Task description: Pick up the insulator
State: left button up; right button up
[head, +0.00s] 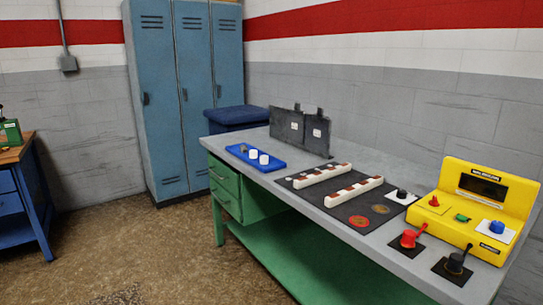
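Two small white cylinders, which look like insulators, stand upright side by side on a blue tray (236,151) on the workbench. The left one (253,154) and the right one (264,159) appear clear of each other. A small grey piece (244,148) is beside them on the tray; its shape is too small to tell. Neither of my grippers is in view, and nothing is seen touching the cylinders.
Blue lockers (182,95) stand behind. The floor (150,235) left of the bench is clear.

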aim_at(264, 160)
jog(key=i+j+z, duration=0.2)
jog(key=i+j, duration=0.25)
jog(key=i, duration=0.2)
jog(key=i+j+z, duration=0.2)
jog(key=i+j, duration=0.35)
jog(key=i+j+z, duration=0.2)
jog(key=i+j, duration=0.45)
jog(key=i+j+z, duration=0.2)
jog(key=i+j, duration=0.3)
jog(key=j, duration=0.2)
